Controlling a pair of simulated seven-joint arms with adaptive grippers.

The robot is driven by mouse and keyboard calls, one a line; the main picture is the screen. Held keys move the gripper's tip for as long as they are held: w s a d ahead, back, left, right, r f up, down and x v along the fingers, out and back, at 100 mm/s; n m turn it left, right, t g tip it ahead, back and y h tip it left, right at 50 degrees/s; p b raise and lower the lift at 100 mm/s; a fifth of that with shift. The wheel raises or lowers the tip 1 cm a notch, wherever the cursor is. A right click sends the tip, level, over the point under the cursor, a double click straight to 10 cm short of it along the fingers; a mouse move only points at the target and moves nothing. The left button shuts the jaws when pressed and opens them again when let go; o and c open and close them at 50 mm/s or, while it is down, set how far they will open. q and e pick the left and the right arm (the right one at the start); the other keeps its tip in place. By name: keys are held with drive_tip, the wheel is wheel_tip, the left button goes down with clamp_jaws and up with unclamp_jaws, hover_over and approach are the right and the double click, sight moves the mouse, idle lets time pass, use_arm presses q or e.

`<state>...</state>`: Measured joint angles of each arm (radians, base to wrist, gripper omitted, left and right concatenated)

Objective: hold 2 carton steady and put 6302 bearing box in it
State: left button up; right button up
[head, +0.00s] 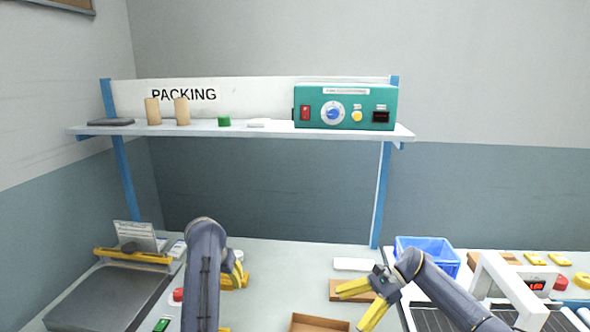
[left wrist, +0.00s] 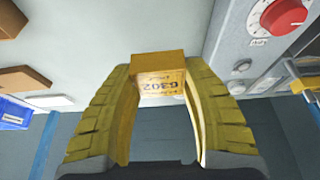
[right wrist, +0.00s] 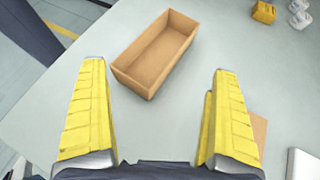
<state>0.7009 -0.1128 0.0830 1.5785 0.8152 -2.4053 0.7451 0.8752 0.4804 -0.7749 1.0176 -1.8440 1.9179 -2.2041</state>
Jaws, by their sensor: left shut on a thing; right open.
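The 6302 bearing box (left wrist: 160,75) is a small orange-yellow box with its printed label facing the left wrist camera. My left gripper (head: 237,277) is shut on it, one yellow finger on each side. An open, empty brown carton (head: 320,323) stands at the front middle of the bench; it also shows in the right wrist view (right wrist: 155,55). No number on it is readable. My right gripper (head: 366,300) is open and empty. In the right wrist view the carton lies beyond and between its fingers (right wrist: 158,110), apart from them.
Another brown item (head: 342,291) lies behind my right gripper. A blue bin (head: 428,257) and a conveyor (head: 440,318) stand at right, a grey scale-like unit (head: 105,297) at left. A shelf (head: 250,130) spans the back.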

sight(323, 331)
drive_tip(key=x, duration=0.8)
drive_tip(key=shift+a, duration=0.1)
drive_tip(key=shift+s+a+f, duration=0.25)
drive_tip(key=shift+a+f, duration=0.2)
drive_tip(key=shift+a, duration=0.05)
drive_tip(key=shift+f, duration=0.1)
drive_tip(key=c, duration=0.5)
drive_tip(key=shift+c, duration=0.2)
